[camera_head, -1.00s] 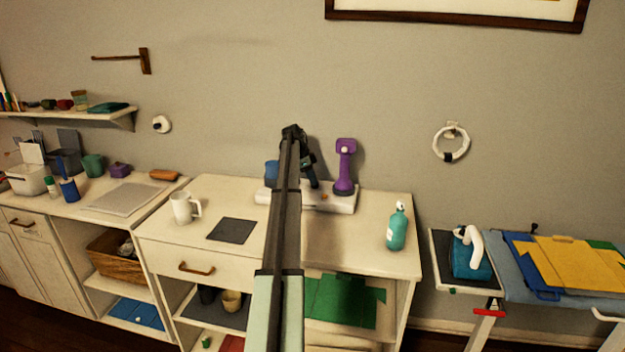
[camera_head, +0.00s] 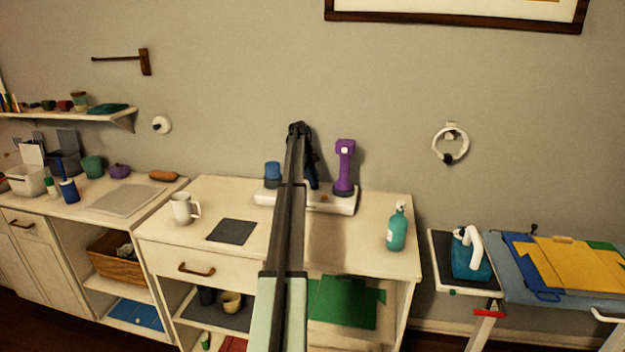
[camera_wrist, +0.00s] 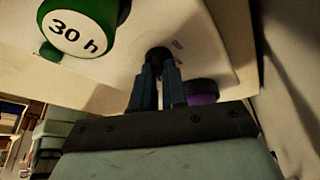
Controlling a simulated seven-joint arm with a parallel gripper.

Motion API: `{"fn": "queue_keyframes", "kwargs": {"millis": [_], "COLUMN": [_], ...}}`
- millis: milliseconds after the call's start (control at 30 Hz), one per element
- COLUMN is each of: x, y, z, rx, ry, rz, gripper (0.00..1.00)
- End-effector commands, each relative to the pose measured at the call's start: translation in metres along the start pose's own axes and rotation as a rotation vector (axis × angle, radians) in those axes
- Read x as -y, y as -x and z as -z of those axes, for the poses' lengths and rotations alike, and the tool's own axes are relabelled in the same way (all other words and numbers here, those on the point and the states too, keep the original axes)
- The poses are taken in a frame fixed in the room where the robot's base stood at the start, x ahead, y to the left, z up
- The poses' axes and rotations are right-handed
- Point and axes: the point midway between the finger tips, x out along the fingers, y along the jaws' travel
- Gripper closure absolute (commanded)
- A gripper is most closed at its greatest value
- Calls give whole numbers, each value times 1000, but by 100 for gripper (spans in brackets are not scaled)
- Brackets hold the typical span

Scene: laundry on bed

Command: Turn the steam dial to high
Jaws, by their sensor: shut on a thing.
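A small dark dial (camera_wrist: 157,54) stands on a white base in the wrist view, with faint printed marks beside it. My gripper (camera_wrist: 158,72) is shut on the dial, with a finger on either side. The dial's pointer and setting cannot be made out. In the head view the white base (camera_head: 333,204) lies at the back of the cabinet top. My gripper (camera_head: 313,183) reaches down to it there, partly behind my arm. The dial is too small to make out in that view.
A purple upright device (camera_head: 344,172) stands on the base just right of my gripper, and a blue container (camera_head: 272,171) is left of it. A green-rimmed disc marked "30 h" (camera_wrist: 76,34) is close by in the wrist view. A teal bottle (camera_head: 397,229) stands further right.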

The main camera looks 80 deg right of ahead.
Motion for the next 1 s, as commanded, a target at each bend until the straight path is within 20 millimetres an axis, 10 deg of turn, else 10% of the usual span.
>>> {"fn": "queue_keyframes", "kwargs": {"millis": [633,700,1000], "x": [1,1,1], "y": [1,1,0], "z": [0,0,0], "rx": [2,2,1], "ry": [-47,-46,-45], "rz": [-18,-18,-18], "gripper": [100,82,62]}}
